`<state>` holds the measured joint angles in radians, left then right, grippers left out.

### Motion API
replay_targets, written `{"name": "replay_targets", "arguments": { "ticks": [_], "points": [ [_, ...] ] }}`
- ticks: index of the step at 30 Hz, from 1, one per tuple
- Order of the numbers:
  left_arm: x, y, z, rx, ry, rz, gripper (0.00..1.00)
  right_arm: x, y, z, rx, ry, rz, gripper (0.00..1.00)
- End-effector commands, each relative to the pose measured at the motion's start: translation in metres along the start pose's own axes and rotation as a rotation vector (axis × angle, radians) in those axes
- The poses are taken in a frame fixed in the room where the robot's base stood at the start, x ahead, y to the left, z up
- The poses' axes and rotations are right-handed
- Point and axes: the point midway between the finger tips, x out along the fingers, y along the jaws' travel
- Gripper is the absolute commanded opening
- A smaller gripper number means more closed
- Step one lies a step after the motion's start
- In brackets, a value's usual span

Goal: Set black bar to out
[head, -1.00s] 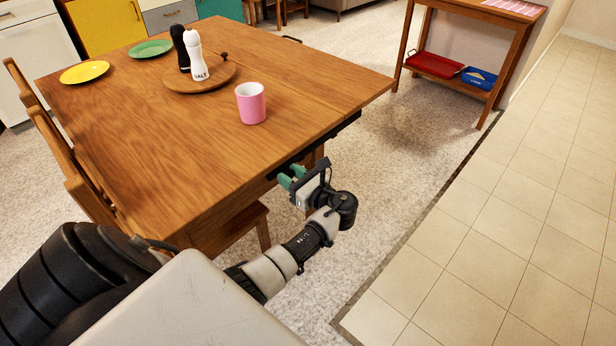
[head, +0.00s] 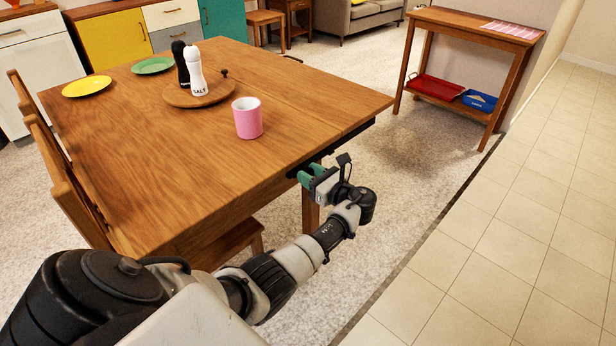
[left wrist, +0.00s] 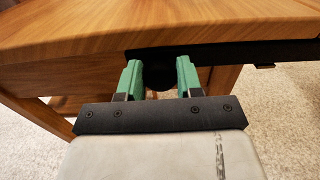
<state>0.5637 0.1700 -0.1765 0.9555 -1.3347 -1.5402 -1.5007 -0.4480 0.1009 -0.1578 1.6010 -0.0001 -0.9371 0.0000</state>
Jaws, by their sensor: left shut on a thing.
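The black bar (head: 355,135) runs along under the near right edge of the wooden table (head: 190,145). In the left wrist view the bar (left wrist: 240,53) shows as a dark strip beneath the tabletop, with a rounded black part (left wrist: 158,78) between the fingers. My left gripper (head: 307,182) is at the table's edge; its green fingers (left wrist: 158,80) are shut on this black part of the bar. The exact contact is partly hidden by the fingers and shadow. My right gripper is not in view.
A pink cup (head: 247,120) stands on the table near that edge. A round board (head: 214,95) with salt and pepper mills is farther back. A side table (head: 478,35) stands at the right rear. Carpet (head: 420,175) beside the table is clear.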

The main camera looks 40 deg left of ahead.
Motion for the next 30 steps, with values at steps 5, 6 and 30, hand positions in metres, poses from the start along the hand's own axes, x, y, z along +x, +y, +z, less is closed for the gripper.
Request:
{"name": "replay_targets", "arguments": {
  "ticks": [5, 6, 30],
  "points": [
    [0.001, -0.003, 0.004, -0.007, -0.002, -0.009, 0.0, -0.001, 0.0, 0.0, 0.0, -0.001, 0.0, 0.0],
    [0.001, -0.004, 0.005, -0.007, -0.003, -0.009, 0.0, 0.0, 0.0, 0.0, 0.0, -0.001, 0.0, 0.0],
    [-0.039, -0.003, 0.003, -0.003, 0.001, -0.009, 0.6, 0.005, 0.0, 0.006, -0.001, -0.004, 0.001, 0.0]
  ]
}}
